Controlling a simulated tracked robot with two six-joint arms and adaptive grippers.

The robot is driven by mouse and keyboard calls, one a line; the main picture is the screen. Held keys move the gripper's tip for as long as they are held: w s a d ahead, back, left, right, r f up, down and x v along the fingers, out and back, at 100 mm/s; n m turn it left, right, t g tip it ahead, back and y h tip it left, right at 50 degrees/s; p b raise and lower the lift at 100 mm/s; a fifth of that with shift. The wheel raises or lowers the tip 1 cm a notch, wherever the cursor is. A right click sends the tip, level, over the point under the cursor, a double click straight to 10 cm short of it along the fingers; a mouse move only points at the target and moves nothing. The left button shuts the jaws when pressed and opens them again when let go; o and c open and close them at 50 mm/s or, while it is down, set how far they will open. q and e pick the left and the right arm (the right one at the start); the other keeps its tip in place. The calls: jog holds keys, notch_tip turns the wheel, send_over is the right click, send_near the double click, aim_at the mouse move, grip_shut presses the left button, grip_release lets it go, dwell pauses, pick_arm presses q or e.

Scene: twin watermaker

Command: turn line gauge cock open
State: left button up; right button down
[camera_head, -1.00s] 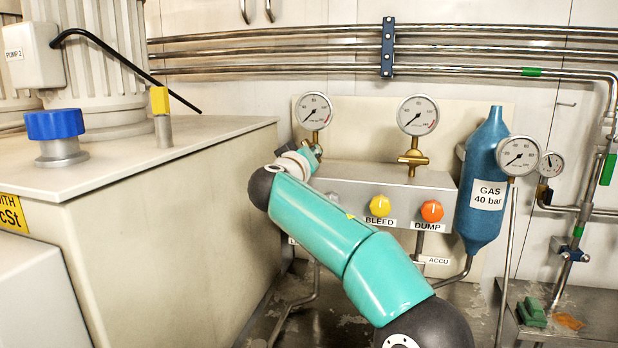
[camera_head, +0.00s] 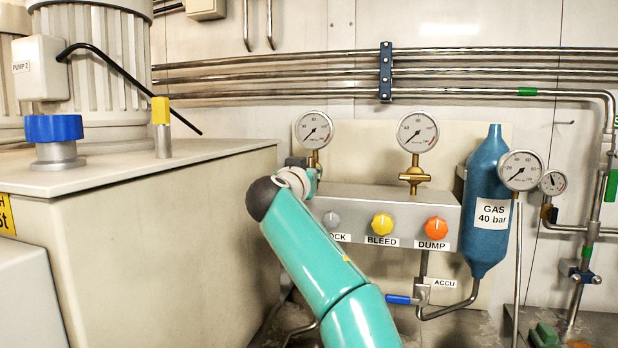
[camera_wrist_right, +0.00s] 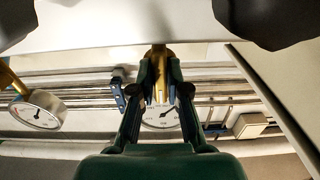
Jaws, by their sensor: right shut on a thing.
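The line gauge is probably the left dial gauge (camera_head: 314,130) above the grey manifold box; no label names it. In the right wrist view its dial (camera_wrist_right: 160,118) appears upside down behind my fingers. A brass fitting (camera_wrist_right: 158,57) runs into the gap between the dark green fingers of my right gripper (camera_wrist_right: 159,66), which is shut on the brass cock there. The cock's handle is hidden by the fingers, so I cannot tell its angle. In the head view my right wrist (camera_head: 292,183) covers most of the gripper and the cock. My left gripper is not in view.
A second gauge (camera_head: 417,132) stands on a brass cock (camera_head: 413,176) to the right. Yellow (camera_head: 382,224) and orange (camera_head: 436,229) knobs sit on the box front. A blue gas bottle (camera_head: 487,185) stands further right. A beige cabinet (camera_head: 165,235) stands close on the left.

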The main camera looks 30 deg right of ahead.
jog(key=shift+w+f, duration=0.1)
jog(key=shift+f, duration=0.15)
jog(key=c, duration=1.2)
grip_release()
jog(key=shift+o, duration=0.2)
jog(key=shift+r, duration=0.15)
jog(key=v, duration=1.2)
